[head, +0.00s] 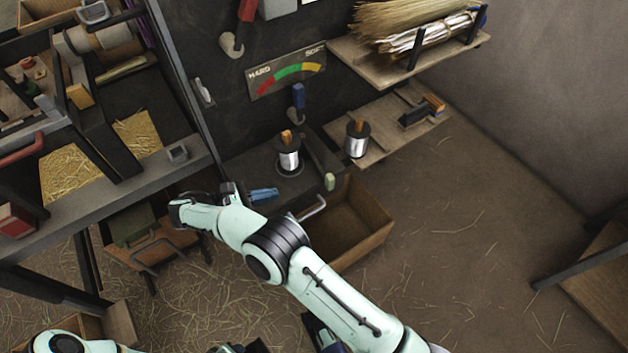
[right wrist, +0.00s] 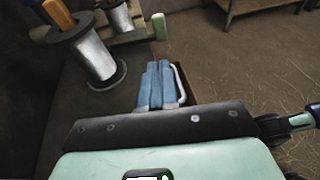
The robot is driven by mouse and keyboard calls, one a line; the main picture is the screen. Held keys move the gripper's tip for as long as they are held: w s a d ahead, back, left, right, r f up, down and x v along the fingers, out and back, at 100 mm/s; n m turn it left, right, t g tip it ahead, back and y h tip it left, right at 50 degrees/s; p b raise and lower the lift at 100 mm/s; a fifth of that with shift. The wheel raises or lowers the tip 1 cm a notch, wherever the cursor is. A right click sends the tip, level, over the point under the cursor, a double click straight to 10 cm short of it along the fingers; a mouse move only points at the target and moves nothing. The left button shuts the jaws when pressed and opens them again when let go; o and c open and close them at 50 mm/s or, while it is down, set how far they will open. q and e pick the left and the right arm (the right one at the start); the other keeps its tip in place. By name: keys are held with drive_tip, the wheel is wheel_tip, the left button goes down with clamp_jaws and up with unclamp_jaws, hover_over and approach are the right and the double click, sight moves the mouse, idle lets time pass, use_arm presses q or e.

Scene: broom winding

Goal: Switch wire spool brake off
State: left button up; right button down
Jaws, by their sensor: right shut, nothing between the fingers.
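A wire spool (head: 289,158) with silver wire, dark flanges and an orange piece on top stands upright on the dark bench; it also shows at the upper left of the right wrist view (right wrist: 92,60). A dark bar with a green end (head: 330,182) lies just right of it; the green end also shows in the right wrist view (right wrist: 160,26). I cannot tell for sure which part is the brake. My right gripper (head: 264,195), with blue fingers (right wrist: 160,85), is shut and empty, in front of the spool and apart from it.
A second spool (head: 356,142) stands on a wooden shelf to the right. A HARD–SOFT gauge (head: 287,74) and a blue-handled lever (head: 298,95) are behind the bench. An open wooden drawer (head: 365,225) sticks out below. Straw-covered floor is free at right.

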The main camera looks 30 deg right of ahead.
sight(326, 181)
drive_tip(key=shift+d, duration=0.1)
drive_tip(key=x, duration=1.2)
drive_tip(key=shift+d+r, duration=0.15)
drive_tip(key=shift+d, duration=0.8)
use_arm(q)
drive_tip(key=shift+w+a+f, duration=0.2)
drive_tip(key=shift+w+f, duration=0.05)
drive_tip(key=shift+w, duration=0.1)
